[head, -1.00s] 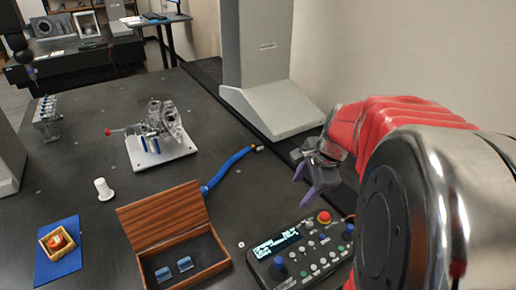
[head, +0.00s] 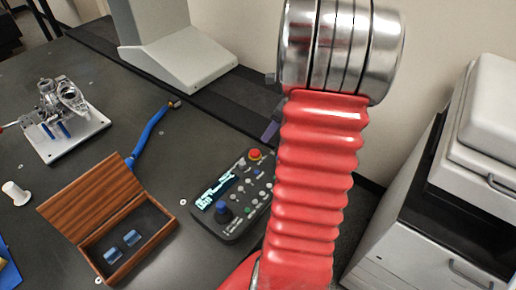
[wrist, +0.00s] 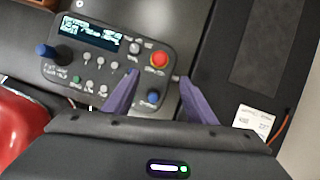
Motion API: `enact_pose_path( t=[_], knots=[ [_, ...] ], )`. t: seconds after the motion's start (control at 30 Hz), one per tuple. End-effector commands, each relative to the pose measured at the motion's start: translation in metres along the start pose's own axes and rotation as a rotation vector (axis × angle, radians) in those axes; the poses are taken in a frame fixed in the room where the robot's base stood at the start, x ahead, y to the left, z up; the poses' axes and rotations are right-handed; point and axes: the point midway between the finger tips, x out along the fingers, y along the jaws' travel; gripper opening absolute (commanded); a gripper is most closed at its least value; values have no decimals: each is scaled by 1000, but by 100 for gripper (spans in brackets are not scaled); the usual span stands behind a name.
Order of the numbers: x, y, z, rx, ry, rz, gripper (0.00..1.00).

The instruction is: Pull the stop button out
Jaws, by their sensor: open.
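The box has a lit display, two blue knobs and several small buttons. My gripper (wrist: 150,85) is open and empty in the wrist view, its two purple fingers pointing toward the box. The stop button appears just beyond the gap between the fingertips. I cannot tell the height of the fingers above it. In the head view my red arm hides most of the gripper.
An open wooden case (head: 80,249) with two blue blocks lies left of the control box. A metal part on a white plate (head: 70,138) stands farther left. A grey gantry column foot (head: 182,58) stands at the back. White cabinets (head: 420,240) stand right.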

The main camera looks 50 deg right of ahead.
Motion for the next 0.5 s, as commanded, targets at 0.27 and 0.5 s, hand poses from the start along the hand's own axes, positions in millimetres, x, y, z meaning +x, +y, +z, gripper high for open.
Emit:
enact_pose_path(
  t=[0.27,0.5],
  knots=[
    [18,1,0,-2,1,3,51],
    [53,1,0,-2,1,4,51]
  ],
)
